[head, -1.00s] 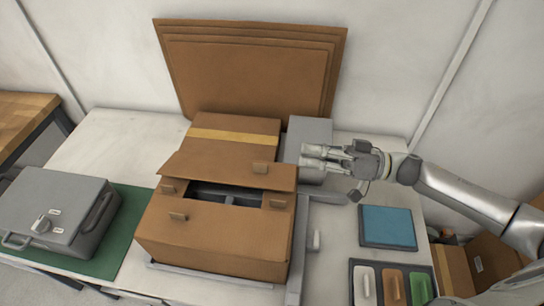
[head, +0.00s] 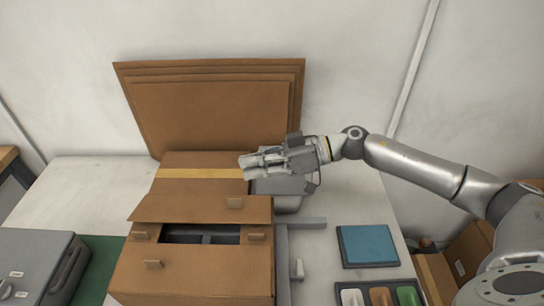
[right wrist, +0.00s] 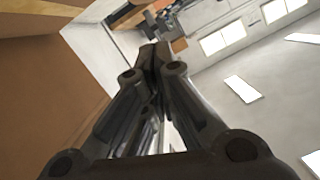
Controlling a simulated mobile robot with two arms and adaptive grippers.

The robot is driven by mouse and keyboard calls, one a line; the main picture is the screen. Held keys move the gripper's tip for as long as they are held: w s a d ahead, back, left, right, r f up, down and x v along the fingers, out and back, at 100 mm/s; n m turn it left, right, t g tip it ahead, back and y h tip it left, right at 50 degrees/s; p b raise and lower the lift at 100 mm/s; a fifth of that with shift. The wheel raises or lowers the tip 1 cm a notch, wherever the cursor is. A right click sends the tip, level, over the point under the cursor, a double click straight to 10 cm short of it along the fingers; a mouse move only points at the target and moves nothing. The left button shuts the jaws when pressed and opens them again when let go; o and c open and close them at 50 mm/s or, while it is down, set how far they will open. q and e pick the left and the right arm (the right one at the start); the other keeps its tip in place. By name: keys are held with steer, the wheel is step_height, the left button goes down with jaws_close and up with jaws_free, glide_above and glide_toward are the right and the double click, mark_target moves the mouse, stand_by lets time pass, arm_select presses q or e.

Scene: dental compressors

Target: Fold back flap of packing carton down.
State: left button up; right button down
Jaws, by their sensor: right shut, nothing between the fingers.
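The brown packing carton (head: 190,276) stands on the table at the lower left of the head view. Its back flap (head: 180,208), with a small tab, slopes up and backward, not flat. A dark gap with grey parts inside shows in front of it, and the front and side panels lie folded in with tabs. My right gripper (head: 246,168) is shut and empty, its fingers pointing left, above and behind the flap near the taped brown box. The right wrist view shows its closed fingers (right wrist: 154,56) beside brown cardboard (right wrist: 60,90). My left gripper is not in view.
A taped brown box (head: 190,185) stands behind the carton, and flat cardboard sheets (head: 215,120) lean on the wall. A grey box (head: 285,204) is under my right gripper. A blue pad (head: 367,245) and grey case (head: 35,262) flank the carton.

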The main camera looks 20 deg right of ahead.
mark_target(244, 203)
steer(key=a+f, duration=0.3)
steer(key=shift+f+p, duration=0.15)
steer(key=shift+p, duration=0.25)
steer(key=shift+s+f, duration=0.2)
steer(key=shift+f, duration=0.4)
